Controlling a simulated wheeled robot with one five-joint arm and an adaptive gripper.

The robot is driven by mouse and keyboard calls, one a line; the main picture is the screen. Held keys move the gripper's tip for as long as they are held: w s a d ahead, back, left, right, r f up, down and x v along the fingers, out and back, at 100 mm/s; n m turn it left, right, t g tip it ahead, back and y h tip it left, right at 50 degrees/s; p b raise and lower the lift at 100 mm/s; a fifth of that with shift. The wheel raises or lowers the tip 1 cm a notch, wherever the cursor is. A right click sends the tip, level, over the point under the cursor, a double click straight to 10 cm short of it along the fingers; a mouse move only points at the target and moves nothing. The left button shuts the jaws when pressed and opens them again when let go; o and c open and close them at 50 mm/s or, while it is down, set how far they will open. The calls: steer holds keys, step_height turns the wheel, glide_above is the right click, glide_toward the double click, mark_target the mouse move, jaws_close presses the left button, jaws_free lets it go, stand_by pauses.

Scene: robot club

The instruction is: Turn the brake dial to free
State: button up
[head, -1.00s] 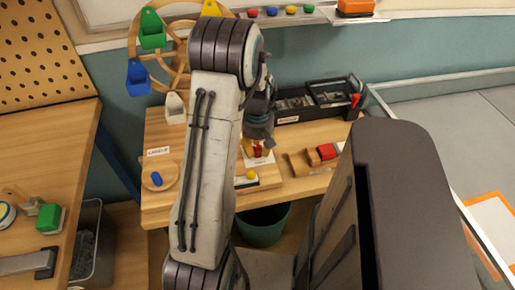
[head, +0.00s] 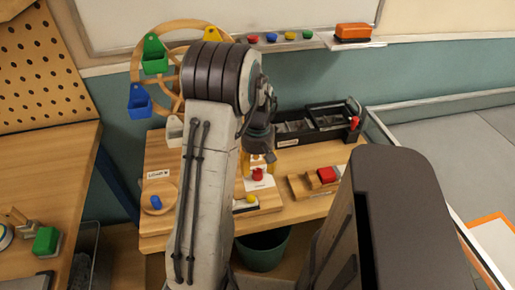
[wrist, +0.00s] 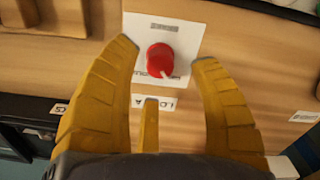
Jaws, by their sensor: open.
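The brake dial (wrist: 160,58) is a round red knob with a pale pointer mark near its lower right edge. It sits on a white plate (wrist: 185,35) with small print, partly hidden. In the head view the dial (head: 258,174) shows as a small red spot on the wooden bench. My gripper (wrist: 168,52) is open, with its yellow fingertips on either side of the knob and a gap on both sides. In the head view my gripper (head: 258,160) is just behind the dial. I cannot tell its height above the knob or read the dial's setting.
A black tray (head: 318,138) stands behind the dial. A wooden block with a red part (head: 327,174) lies to the right. A yellow knob (head: 251,198) is in front, and a blue peg on a round disc (head: 156,202) at left. A wooden wheel with buckets (head: 172,98) stands behind.

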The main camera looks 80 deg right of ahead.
mark_target(258, 171)
step_height(258, 171, up, 8)
steer(key=shift+r, duration=0.25)
stand_by(1.0)
